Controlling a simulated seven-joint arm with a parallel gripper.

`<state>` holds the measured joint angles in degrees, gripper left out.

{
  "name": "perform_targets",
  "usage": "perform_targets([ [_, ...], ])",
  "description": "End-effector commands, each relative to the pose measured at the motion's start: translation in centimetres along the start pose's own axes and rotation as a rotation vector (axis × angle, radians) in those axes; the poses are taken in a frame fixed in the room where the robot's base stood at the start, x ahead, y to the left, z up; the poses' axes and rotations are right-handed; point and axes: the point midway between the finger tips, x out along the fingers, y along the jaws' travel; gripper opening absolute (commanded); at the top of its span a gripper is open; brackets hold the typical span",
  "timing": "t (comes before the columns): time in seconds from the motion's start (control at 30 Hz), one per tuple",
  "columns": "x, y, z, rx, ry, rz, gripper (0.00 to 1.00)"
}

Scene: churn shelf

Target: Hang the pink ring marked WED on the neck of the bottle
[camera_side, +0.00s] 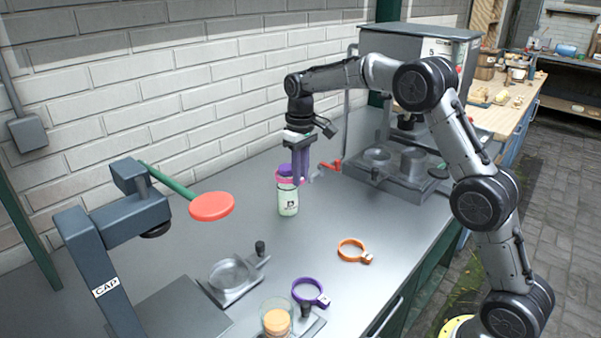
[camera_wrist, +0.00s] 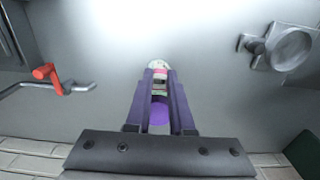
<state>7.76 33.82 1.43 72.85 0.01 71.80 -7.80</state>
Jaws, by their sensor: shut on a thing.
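The bottle (camera_side: 288,199) is pale green-white with a dark label and stands upright on the grey bench, below my gripper. A purple top (camera_side: 285,170) shows above it. The pink ring (camera_side: 279,179) shows at the height of the bottle's top, partly hidden by my fingers; I cannot tell whether it is around the neck. My gripper (camera_side: 299,176) points down with purple fingers, shut on the pink ring. In the wrist view a pink patch (camera_wrist: 160,73) shows between the fingertips (camera_wrist: 160,83), with the bottle's pale part beyond. The WED mark is not readable.
An orange ring (camera_side: 351,251) and a purple ring (camera_side: 311,293) lie toward the bench front. A jar (camera_side: 276,319) and a round metal fixture (camera_side: 232,273) are at front left. The CAP stand (camera_side: 103,287), with a red disc (camera_side: 211,206) nearby, is left. A red-handled valve (camera_side: 331,166) is close right.

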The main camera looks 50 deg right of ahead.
Motion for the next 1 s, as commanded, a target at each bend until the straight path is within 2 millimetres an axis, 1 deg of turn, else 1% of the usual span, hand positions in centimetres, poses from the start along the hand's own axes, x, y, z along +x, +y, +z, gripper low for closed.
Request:
perform_targets([
  [0.37, 0.57, -0.01, 0.05, 0.0, 0.0, 0.0, 0.0],
  [0.67, 0.58, 0.0, 0.03, 0.0, 0.0, 0.0, 0.0],
  [0.7, 0.58, 0.0, 0.03, 0.0, 0.0, 0.0, 0.22],
  [0.77, 0.58, 0.0, 0.03, 0.0, 0.0, 0.0, 0.33],
  [0.8, 0.59, 0.0, 0.03, 0.0, 0.0, 0.0, 0.4],
  [0.9, 0.59, 0.0, 0.03, 0.0, 0.0, 0.0, 0.56],
  [1.0, 0.59, 0.0, 0.03, 0.0, 0.0, 0.0, 0.56],
])
